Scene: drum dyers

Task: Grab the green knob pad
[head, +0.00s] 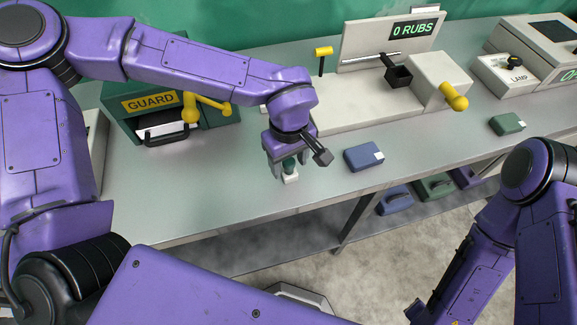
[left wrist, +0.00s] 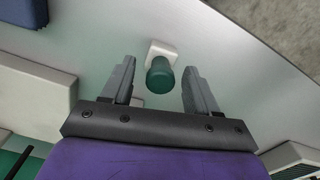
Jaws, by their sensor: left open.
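The green knob pad is a small dark green cylinder knob (head: 289,164) on a white block base, standing on the grey bench near its front edge. In the left wrist view the knob (left wrist: 160,76) and its white base show just beyond and between the fingertips. My left gripper (head: 287,168) points down over the pad; it also shows in the left wrist view (left wrist: 160,80). Its fingers are apart, one on each side of the knob, with a gap to each finger. My right arm shows at the lower right, but its gripper jaws cannot be made out.
A blue box (head: 364,157) lies right of the pad, and a green box (head: 507,124) farther right. Behind stand the green guard machine (head: 205,119) and the white rub machine (head: 345,105). Several boxes lie on the lower shelf. Bare bench (head: 190,205) lies to the left.

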